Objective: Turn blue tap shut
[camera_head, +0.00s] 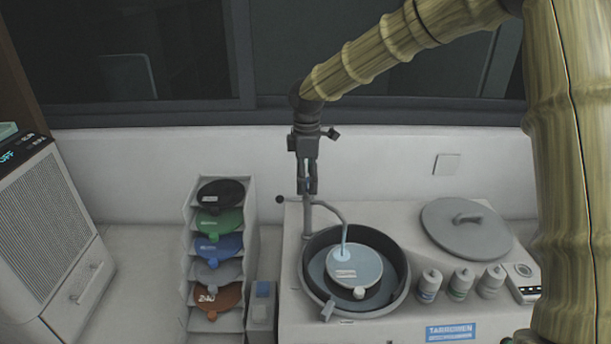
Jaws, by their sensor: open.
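The tap is a grey upright pipe (306,222) with a curved spout at the back of a round dark basin (397,300). A pale blue stream (344,238) runs from the spout onto a light blue disc in the basin. A thin lever with a dark ball end (280,199) sticks out left at the pipe's top; I see no clearly blue handle. My gripper (308,188) points down, open, right over the pipe's top. Its fingers hide that part, and I cannot tell whether they touch it.
The basin sits in a white bench unit with a grey round lid (466,228), several small bottles (460,285) and a small device (523,283) to the right. A rack (250,215) of coloured discs stands close at left. A wall with a dark window is behind.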

